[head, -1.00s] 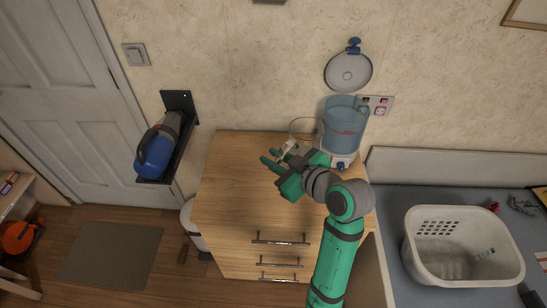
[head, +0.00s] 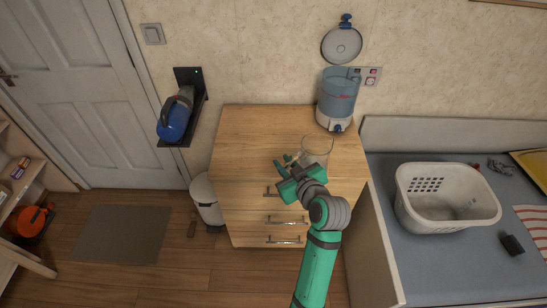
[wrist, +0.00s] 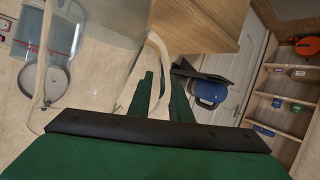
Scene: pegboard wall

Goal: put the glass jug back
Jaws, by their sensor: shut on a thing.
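The clear glass jug (head: 318,147) is off the surface, in front of the chest's front edge in the head view. Its see-through body and pale rim fill the left of the wrist view (wrist: 105,70). My gripper (head: 283,164) is shut on the jug's handle, on the jug's left side in the head view. In the wrist view the green fingers (wrist: 158,98) close around the pale curved handle (wrist: 155,50). The jug's lower part is hidden behind my wrist in the head view.
A blue-tinted dispenser (head: 337,98) stands on the wooden chest of drawers (head: 262,132), whose top is otherwise clear. A white basket (head: 447,222) stands on the grey worktop (head: 378,215) at right.

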